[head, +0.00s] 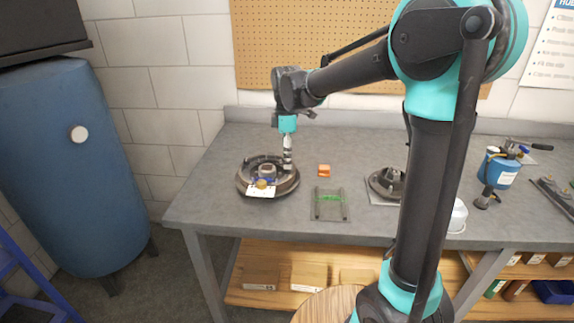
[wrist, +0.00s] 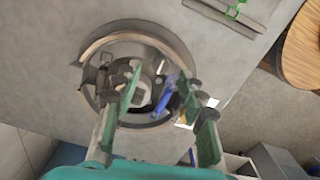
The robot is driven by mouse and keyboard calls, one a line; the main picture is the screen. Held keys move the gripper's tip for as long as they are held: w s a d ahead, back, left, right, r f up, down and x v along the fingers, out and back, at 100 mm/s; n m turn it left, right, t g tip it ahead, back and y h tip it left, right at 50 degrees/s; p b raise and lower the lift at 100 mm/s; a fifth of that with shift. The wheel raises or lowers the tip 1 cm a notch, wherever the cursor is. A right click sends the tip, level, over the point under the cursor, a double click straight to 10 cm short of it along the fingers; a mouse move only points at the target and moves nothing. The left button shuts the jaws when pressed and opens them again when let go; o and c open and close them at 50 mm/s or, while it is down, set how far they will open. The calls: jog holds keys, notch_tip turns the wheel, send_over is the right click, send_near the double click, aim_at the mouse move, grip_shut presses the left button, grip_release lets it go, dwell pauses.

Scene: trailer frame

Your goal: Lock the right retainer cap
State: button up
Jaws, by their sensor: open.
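A round drum-brake-like assembly (head: 284,188) lies on the grey bench, at its left end. It also shows in the wrist view (wrist: 104,42), with a pale curved shoe along its upper rim. My gripper (head: 288,167) points down over the right part of this assembly. In the wrist view my gripper (wrist: 160,82) is open, its green-padded fingers spread over the assembly's middle. A blue part (wrist: 163,101) and a grey block (wrist: 140,97) show between the fingers. I cannot tell which small part is the right retainer cap; the fingers partly cover that area.
A small orange block (head: 324,170) and a tray with green strips (head: 329,204) lie right of the assembly. A dark part on a plate (head: 386,183) is further right. A blue canister (head: 497,172) stands at the right. Bare bench lies behind the orange block.

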jog(key=shift+f, duration=1.6)
grip_shut()
